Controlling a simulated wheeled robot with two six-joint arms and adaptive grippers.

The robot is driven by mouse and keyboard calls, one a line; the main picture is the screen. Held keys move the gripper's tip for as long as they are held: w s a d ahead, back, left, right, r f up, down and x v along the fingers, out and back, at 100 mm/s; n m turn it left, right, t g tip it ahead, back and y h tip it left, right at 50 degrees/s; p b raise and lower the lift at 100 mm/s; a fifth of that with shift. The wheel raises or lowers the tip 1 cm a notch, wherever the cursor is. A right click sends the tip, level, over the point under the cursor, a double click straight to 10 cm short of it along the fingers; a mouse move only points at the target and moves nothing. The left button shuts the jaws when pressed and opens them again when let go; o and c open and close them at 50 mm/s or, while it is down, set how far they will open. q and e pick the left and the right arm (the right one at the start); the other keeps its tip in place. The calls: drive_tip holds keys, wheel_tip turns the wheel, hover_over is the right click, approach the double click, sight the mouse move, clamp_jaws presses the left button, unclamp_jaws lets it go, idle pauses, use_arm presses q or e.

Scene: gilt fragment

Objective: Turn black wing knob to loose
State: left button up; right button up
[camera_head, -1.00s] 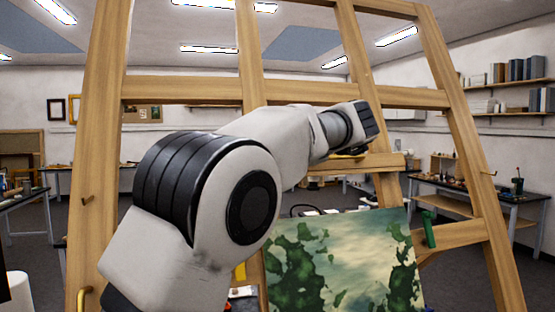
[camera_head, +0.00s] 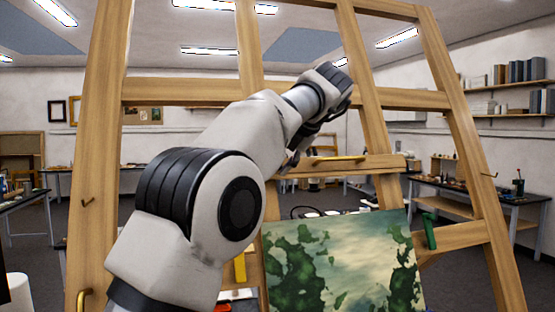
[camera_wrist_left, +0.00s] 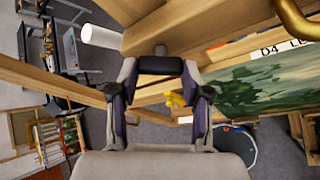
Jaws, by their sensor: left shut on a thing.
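The black wing knob (camera_wrist_left: 160,66) is at the top middle of the left wrist view, on a short grey stem at a wooden beam of the easel. My left gripper (camera_wrist_left: 160,70) is shut on it, with a fingertip at each end of the black bar. In the head view my left gripper (camera_head: 296,155) hangs below the wrist, partly hidden by my forearm. I cannot make out the knob there. My right gripper is in neither view.
The wooden easel frame (camera_head: 97,160) surrounds my arm. A green landscape painting (camera_head: 345,262) stands low in front, with a green clamp (camera_head: 429,231) at its right. A brass hook (camera_head: 82,300) sits on the left post. A yellow part (camera_wrist_left: 175,99) shows below the knob.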

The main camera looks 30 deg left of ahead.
use_arm(q)
drive_tip(key=shift+a+n+t+h+b, duration=0.1)
drive_tip(key=shift+n+t+h+b, duration=0.5)
drive_tip(key=shift+n, duration=0.8)
drive_tip(key=shift+a+n+t+h+b, duration=0.1)
drive_tip(key=shift+n+t+h+b, duration=0.45)
drive_tip(key=shift+n, duration=0.85)
drive_tip(key=o, duration=1.2)
drive_tip(key=shift+c, duration=0.2)
drive_tip(key=shift+w+a+f, duration=0.25)
drive_tip(key=shift+w+a, duration=0.05)
drive_tip(key=shift+a, duration=0.1)
drive_tip(key=v, duration=0.7)
drive_tip(key=shift+r, duration=0.2)
drive_tip(key=shift+s, duration=0.1)
drive_tip(key=shift+h, duration=0.25)
